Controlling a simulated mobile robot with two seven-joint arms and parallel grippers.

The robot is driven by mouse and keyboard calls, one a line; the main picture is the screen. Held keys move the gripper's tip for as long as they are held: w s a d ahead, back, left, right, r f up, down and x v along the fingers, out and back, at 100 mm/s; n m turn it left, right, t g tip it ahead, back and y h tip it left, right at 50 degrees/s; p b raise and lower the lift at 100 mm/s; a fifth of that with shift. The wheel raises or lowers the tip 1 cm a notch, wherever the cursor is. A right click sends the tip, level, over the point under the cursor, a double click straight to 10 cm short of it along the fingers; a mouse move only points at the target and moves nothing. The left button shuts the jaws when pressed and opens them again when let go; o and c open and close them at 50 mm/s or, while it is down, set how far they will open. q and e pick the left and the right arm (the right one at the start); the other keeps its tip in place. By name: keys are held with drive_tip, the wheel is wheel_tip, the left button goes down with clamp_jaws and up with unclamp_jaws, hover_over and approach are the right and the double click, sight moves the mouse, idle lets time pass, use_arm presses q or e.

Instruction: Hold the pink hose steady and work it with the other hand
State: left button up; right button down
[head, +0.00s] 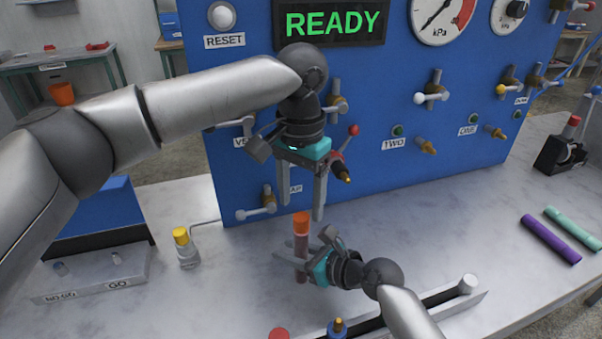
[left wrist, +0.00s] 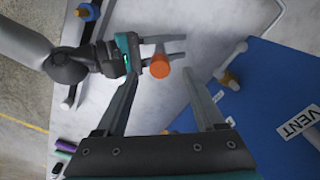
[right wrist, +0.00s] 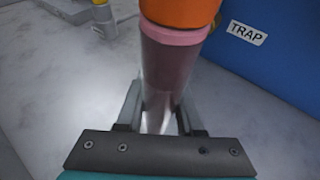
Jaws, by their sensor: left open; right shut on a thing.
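The pink hose (head: 301,247) is a short, upright, dull pink tube with an orange cap (head: 301,223) on its top end. My right gripper (head: 297,257) is shut on the hose below the cap; the right wrist view shows the hose (right wrist: 172,75) between its fingers. My left gripper (head: 304,211) is open and points down just above the cap. In the left wrist view the cap (left wrist: 160,67) lies between the lines of its two fingers, with no contact visible. The hose's lower end is partly hidden by my right gripper.
A blue panel (head: 380,170) with valves and gauges stands close behind the grippers. A yellow-capped fitting (head: 186,248) stands left. A purple hose (head: 551,238) and a teal hose (head: 571,228) lie at right. A long rail (head: 445,297) lies in front. The table between is clear.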

sight(301, 216)
use_arm(q)
drive_tip(key=shift+f, duration=2.3)
clamp_jaws()
unclamp_jaws()
drive_tip(key=shift+r, duration=0.15)
